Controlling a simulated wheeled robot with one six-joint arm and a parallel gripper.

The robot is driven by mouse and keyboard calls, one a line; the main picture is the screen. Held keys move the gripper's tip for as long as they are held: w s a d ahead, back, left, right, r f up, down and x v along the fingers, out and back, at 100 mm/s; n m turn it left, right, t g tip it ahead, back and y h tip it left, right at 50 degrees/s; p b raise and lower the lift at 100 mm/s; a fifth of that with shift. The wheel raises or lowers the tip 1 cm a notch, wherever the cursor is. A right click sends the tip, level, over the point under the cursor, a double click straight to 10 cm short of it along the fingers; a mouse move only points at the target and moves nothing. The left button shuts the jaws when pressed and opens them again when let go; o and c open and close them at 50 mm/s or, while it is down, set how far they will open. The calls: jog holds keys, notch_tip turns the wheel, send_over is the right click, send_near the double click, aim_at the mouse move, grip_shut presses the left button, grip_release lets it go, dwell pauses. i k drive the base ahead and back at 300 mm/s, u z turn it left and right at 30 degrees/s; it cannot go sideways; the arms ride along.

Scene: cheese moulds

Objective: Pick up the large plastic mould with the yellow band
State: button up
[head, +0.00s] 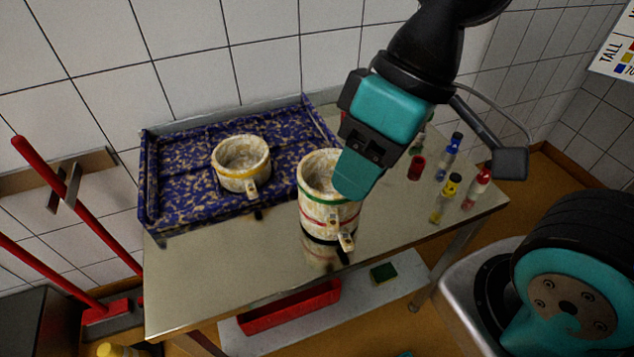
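A mottled cream mould with a yellow band (242,179) and a short handle sits upright on the blue speckled tray (150,205), at the left. A taller mottled cream piece, seemingly stacked moulds with green, red and dark bands (318,212), stands on the table in front of the tray's right side. My gripper (358,178) points down at the right of this stack's top and overlaps its rim in the picture. I cannot tell whether it touches. The fingers show edge-on, so their gap is hidden.
The metal table (215,270) is clear in front. Small bottles with yellow (445,200), red (476,188) and blue (448,157) parts stand at the right, near a red item (416,167). A tiled wall is behind. A red bin (290,308) is on the lower shelf.

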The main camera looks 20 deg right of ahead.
aim_at(242, 164)
jog(key=k, duration=0.65)
jog(key=u, duration=0.55)
jog(key=i, duration=0.6)
jog(key=u, duration=0.8)
jog(key=i, duration=0.5)
